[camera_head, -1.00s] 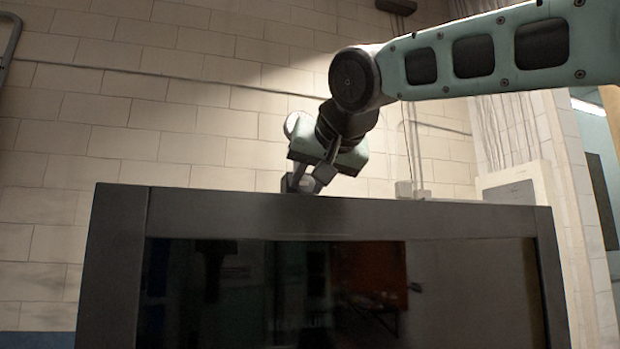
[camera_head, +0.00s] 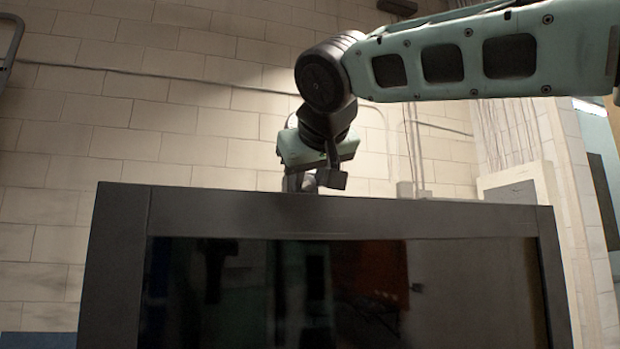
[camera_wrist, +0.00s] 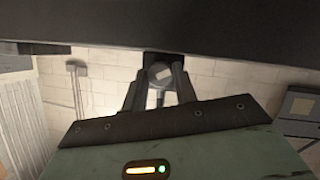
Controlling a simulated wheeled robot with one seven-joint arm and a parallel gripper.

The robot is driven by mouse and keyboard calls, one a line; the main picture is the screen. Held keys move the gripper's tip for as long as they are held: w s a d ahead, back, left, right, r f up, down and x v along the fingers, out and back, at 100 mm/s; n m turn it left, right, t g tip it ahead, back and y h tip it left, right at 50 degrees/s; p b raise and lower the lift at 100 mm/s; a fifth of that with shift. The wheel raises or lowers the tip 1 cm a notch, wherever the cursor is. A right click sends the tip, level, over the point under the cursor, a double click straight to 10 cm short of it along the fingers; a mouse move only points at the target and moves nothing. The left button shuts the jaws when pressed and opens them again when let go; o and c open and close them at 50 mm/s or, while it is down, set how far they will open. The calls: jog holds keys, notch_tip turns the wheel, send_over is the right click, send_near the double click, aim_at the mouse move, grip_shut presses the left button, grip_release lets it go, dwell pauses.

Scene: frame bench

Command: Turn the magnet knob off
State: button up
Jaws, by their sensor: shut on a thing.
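A dark grey frame (camera_head: 240,213) fills the lower part of the head view. My gripper (camera_head: 312,183) is at the back of its top bar, with the fingertips partly hidden there. In the wrist view, my gripper (camera_wrist: 161,78) has one finger on each side of a small round grey knob (camera_wrist: 159,73) with a pale patch on it, and is shut on it. The knob sits against a dark block (camera_wrist: 163,58) under the frame's bar. The knob cannot be made out in the head view, and I cannot read its on or off setting.
A pale block wall (camera_head: 130,110) stands behind the frame. A dark glossy panel (camera_head: 340,290) fills the frame's opening. A grey wall box (camera_head: 512,190) is at the right. Open space lies above the top bar.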

dwell(0.5)
jog(key=o, duration=1)
jog(key=shift+c, duration=0.2)
jog(key=shift+s, duration=0.1)
jog(key=b+v, duration=0.3)
jog(key=v, duration=1.4)
jog(key=shift+s, duration=0.15)
jog(key=shift+a+r, duration=0.1)
